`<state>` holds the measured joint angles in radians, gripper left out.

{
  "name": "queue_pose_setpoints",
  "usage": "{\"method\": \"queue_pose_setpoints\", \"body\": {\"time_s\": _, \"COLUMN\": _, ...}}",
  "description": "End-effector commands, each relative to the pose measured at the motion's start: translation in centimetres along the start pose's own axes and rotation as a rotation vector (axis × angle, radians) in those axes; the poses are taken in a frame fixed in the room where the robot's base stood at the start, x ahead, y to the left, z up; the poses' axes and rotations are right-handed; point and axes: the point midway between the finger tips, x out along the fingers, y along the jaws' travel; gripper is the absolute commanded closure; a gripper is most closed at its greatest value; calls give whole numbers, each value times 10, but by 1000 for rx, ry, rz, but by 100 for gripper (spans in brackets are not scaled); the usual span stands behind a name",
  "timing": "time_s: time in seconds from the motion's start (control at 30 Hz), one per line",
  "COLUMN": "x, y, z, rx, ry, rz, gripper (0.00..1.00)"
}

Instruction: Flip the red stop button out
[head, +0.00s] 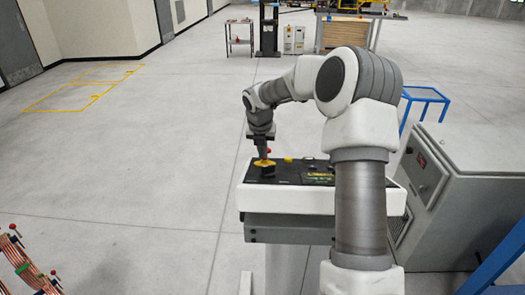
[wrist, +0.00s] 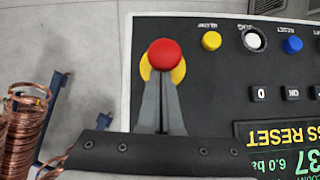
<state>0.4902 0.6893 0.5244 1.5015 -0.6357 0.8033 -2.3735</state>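The red stop button (wrist: 165,54) has a round red cap on a yellow collar (wrist: 178,74) at the left end of the black control panel in the wrist view. In the head view, the red cap (head: 268,150) shows beside my gripper, above the yellow collar. My gripper (wrist: 163,80) points down at it, and its two grey fingers lie close together with a narrow dark gap between them. The fingertips reach the near edge of the red cap and overlap the collar. I cannot tell whether they touch or clasp the button; the contact is hidden.
The control panel (wrist: 215,95) also bears a yellow button (wrist: 211,41), a white button (wrist: 254,39), a blue button (wrist: 292,45) and a display. Copper tubing (wrist: 22,135) lies left of the panel. A grey cabinet (head: 460,175) stands to the right. Open floor lies left.

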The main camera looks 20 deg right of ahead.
Motion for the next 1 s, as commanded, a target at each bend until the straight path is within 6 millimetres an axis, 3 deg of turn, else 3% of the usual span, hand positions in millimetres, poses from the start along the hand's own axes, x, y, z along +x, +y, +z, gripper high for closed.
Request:
{"method": "queue_pose_setpoints", "body": {"time_s": 0.03, "x": -7, "y": -1, "z": 11, "rx": 3, "ry": -29, "rz": 6, "gripper": 100}}
{"method": "queue_pose_setpoints", "body": {"time_s": 0.23, "x": -13, "y": -1, "z": 12, "rx": 3, "ry": -34, "rz": 5, "gripper": 100}}
{"method": "queue_pose_setpoints", "body": {"time_s": 0.37, "x": -30, "y": -2, "z": 12, "rx": 4, "ry": -35, "rz": 5, "gripper": 100}}
{"method": "queue_pose_setpoints", "body": {"time_s": 0.8, "x": -131, "y": 0, "z": 2, "rx": 2, "ry": -14, "rz": 1, "gripper": 100}}
{"method": "queue_pose_setpoints", "body": {"time_s": 1.0, "x": -163, "y": 1, "z": 0, "rx": 0, "ry": -8, "rz": 0, "gripper": 100}}
